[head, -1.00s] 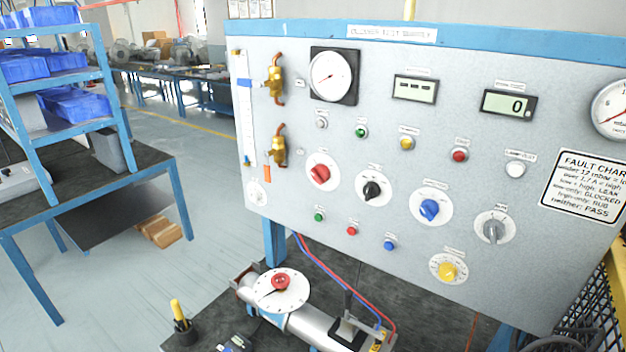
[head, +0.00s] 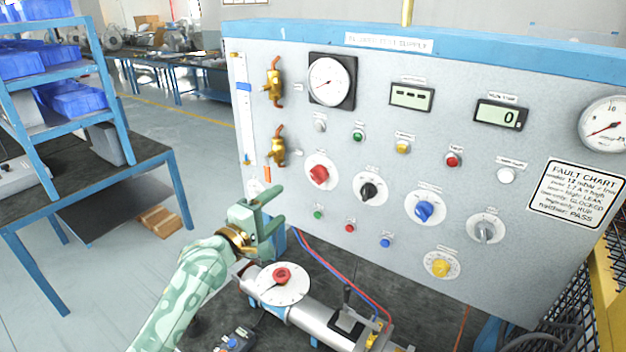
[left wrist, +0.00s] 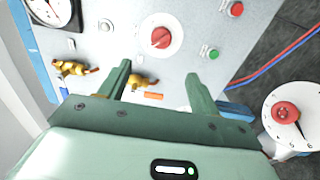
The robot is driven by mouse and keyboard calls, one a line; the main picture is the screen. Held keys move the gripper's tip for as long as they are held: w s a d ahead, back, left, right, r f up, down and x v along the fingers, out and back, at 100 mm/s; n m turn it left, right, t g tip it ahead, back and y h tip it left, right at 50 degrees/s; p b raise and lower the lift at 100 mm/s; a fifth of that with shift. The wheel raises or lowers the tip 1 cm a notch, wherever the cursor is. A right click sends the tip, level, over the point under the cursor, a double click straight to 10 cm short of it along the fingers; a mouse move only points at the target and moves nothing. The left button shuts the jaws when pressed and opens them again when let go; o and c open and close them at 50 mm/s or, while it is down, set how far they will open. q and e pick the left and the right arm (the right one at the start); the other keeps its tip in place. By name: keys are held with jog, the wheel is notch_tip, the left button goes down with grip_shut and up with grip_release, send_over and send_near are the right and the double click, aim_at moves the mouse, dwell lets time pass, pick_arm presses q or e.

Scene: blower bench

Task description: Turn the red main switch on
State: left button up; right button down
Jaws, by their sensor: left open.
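The red main switch (head: 319,174) is a red rotary knob on a white round dial at the left of the grey panel. It also shows in the left wrist view (left wrist: 161,38), at the top centre beyond the fingers. My left gripper (head: 277,209) is open and empty, in front of the panel's lower left, below and left of the red switch in the head view. In the left wrist view its two green fingers (left wrist: 160,88) stand apart with nothing between them. The switch is not touched. My right gripper is in neither view.
Black (head: 369,190), blue (head: 424,211), grey (head: 485,230) and yellow (head: 440,266) knobs sit right of the red one. Brass valves (head: 275,145) are on the panel's left. A blower with a red-knobbed dial (head: 283,284) stands on the dark bench below.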

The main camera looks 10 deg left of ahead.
aim_at(314, 178)
pick_arm(q)
jog(key=b+x, duration=0.2)
jog(key=x, duration=1.1)
jog(key=shift+w+d+f+b, duration=0.15)
jog(key=shift+d+b, duration=0.05)
jog(key=shift+b, duration=0.1)
jog(key=shift+w+d, duration=0.25)
jog(key=shift+w, duration=0.45)
jog(key=shift+c, duration=0.9)
jog(key=c, duration=0.8)
